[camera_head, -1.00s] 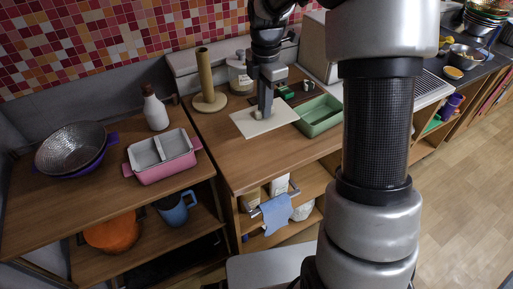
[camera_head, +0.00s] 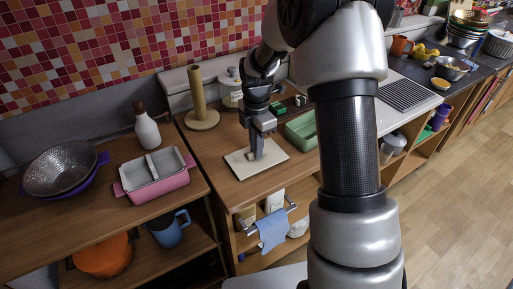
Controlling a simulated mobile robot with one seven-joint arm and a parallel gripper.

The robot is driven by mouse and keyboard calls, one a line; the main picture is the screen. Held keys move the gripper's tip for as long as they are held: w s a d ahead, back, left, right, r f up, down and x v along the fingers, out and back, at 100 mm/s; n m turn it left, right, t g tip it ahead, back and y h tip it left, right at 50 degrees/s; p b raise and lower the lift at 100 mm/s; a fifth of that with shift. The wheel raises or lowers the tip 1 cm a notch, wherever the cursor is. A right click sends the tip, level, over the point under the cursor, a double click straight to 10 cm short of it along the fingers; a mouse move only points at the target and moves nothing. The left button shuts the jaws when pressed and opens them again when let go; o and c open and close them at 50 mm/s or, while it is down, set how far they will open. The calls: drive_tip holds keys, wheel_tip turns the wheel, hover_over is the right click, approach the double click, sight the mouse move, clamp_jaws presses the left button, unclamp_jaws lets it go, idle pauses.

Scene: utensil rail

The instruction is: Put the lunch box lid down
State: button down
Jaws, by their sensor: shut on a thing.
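The lunch box lid is a flat cream rectangle (camera_head: 239,166) at the wooden counter, left of and in front of the green lunch box. My gripper (camera_head: 255,153) points down over the middle of the lid and is shut on it. I cannot tell whether the lid touches the counter or hangs just above it. The green lunch box (camera_head: 304,133) is an open tray on the counter, partly hidden behind my arm.
A paper towel holder (camera_head: 199,95) and a glass jar (camera_head: 230,91) stand behind. A pink dish (camera_head: 158,191), a white bottle (camera_head: 146,127) and a metal colander (camera_head: 61,170) stand on the left. The counter (camera_head: 210,150) left of the lid is clear.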

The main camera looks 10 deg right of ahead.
drive_tip(key=shift+f, duration=0.15)
drive_tip(key=c, duration=1.8)
unclamp_jaws()
